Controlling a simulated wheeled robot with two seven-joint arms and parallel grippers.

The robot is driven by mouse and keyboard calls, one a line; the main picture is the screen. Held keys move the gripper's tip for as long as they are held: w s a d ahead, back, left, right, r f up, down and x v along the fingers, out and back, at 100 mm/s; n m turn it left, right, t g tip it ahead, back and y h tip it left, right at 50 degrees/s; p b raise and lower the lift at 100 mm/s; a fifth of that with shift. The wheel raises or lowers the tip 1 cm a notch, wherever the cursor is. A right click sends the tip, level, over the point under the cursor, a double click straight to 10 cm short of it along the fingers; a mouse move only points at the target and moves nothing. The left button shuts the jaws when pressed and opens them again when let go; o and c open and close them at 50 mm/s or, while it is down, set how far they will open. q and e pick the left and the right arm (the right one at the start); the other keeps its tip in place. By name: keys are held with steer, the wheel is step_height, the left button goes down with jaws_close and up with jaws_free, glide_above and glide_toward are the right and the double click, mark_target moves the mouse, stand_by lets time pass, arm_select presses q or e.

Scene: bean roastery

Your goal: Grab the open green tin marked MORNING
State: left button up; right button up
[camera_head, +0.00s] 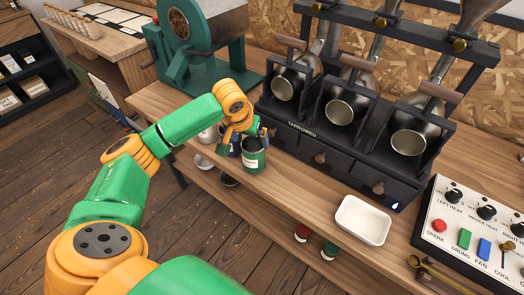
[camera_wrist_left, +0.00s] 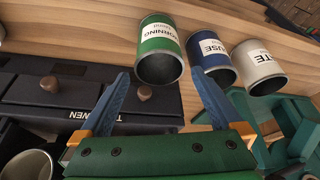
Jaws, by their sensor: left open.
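The open green tin marked MORNING (camera_head: 254,160) stands upright on the wooden counter, in front of the dark roaster. In the left wrist view the green tin (camera_wrist_left: 158,40) shows its white label and open, dark mouth, just beyond and between my blue fingertips. My left gripper (camera_wrist_left: 160,76) is open and empty. In the head view the left gripper (camera_head: 245,133) is right at the tin, partly hidden by its own wrist; whether it touches the tin I cannot tell. My right gripper is not in view.
A blue tin (camera_wrist_left: 208,53), its label partly hidden, and a white tin (camera_wrist_left: 258,68) stand close beside the green one. The roaster (camera_head: 335,140) rises behind. A white tray (camera_head: 362,220) and a control panel (camera_head: 475,225) are to the right. Bare counter lies between tin and tray.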

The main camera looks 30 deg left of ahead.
mark_target(254, 148)
arm_select(q)
steer(key=x, duration=0.6)
steer(key=shift+s+d+f+p, duration=0.1)
steer(key=shift+s+p, duration=0.05)
steer(key=shift+p, duration=0.25)
steer(key=shift+w+f, duration=0.35)
steer(key=shift+f, duration=0.15)
steer(key=shift+r, duration=0.1)
steer(key=c, duration=1.2)
